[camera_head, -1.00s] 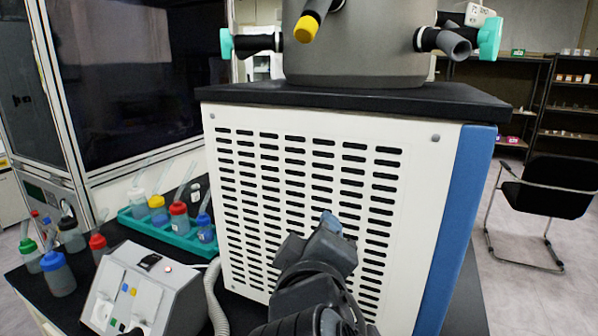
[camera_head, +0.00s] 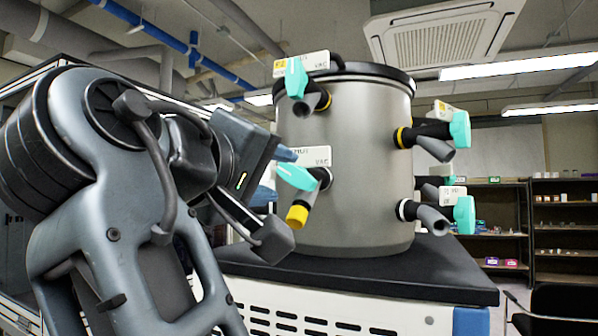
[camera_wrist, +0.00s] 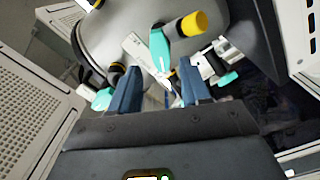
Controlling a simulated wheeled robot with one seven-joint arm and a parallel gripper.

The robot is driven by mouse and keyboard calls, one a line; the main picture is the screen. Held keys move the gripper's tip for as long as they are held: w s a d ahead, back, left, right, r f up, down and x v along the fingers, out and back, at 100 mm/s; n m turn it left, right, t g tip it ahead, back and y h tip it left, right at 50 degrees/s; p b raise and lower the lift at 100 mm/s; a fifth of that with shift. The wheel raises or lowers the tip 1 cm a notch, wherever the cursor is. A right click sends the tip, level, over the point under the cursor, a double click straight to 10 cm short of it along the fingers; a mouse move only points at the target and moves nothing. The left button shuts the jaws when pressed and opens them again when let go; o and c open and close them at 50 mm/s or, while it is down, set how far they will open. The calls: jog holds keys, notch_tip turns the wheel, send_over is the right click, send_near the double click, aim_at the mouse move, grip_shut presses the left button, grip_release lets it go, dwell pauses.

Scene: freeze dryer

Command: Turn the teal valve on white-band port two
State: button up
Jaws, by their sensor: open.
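A grey drum (camera_head: 345,170) carries several ports with teal valve handles. The lower-left teal handle (camera_head: 297,177) sits above a yellow-capped tube (camera_head: 297,216). The lower-right teal handle (camera_head: 464,214) is on a port with a white band (camera_head: 404,209). The upper-right teal handle (camera_head: 460,129) has a yellow band at its port. My gripper (camera_head: 276,174) is open and empty, with its blue fingertips close to the lower-left handle. In the wrist view, a teal handle (camera_wrist: 160,48) and yellow cap (camera_wrist: 190,24) lie ahead of the fingers (camera_wrist: 160,88). I cannot tell the port numbers.
Another teal handle (camera_head: 296,77) is at the drum's upper left. White label plates (camera_head: 308,157) stand beside the ports. The drum stands on a black top (camera_head: 440,270) over a white vented cabinet. Shelves (camera_head: 560,220) are at the right. Free room lies right of the drum.

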aim_at(294, 177)
jog(key=shift+p+x, duration=0.6)
jog(key=shift+x, duration=2.15)
jog(key=shift+c, duration=0.3)
grip_shut()
